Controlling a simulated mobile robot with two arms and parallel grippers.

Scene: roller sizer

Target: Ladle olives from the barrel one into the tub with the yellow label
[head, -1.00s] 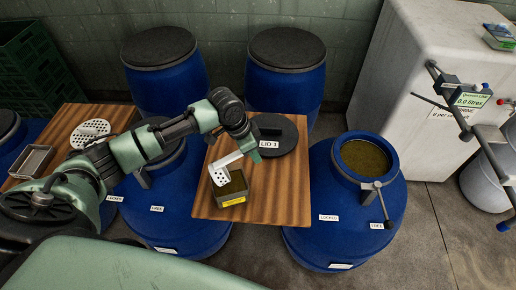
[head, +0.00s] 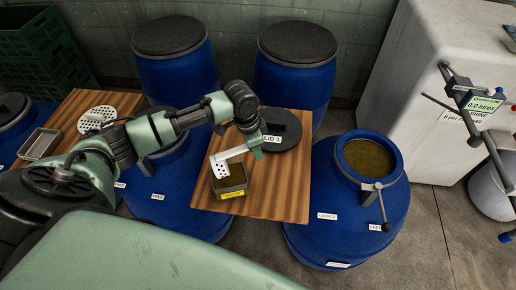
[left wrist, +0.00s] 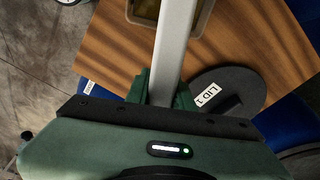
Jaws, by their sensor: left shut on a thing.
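My left gripper (head: 257,150) is shut on the handle of a white perforated ladle (head: 221,166). The handle (left wrist: 176,45) runs up from the jaws in the left wrist view. My right gripper is out of view.
The tub and lid rest on a wooden board (head: 285,195). Another board at the left holds a white perforated disc (head: 97,117) and a metal tray (head: 40,144). Closed blue barrels (head: 170,75) stand behind. A stand with a 0.0 litres display (head: 483,103) is at the right.

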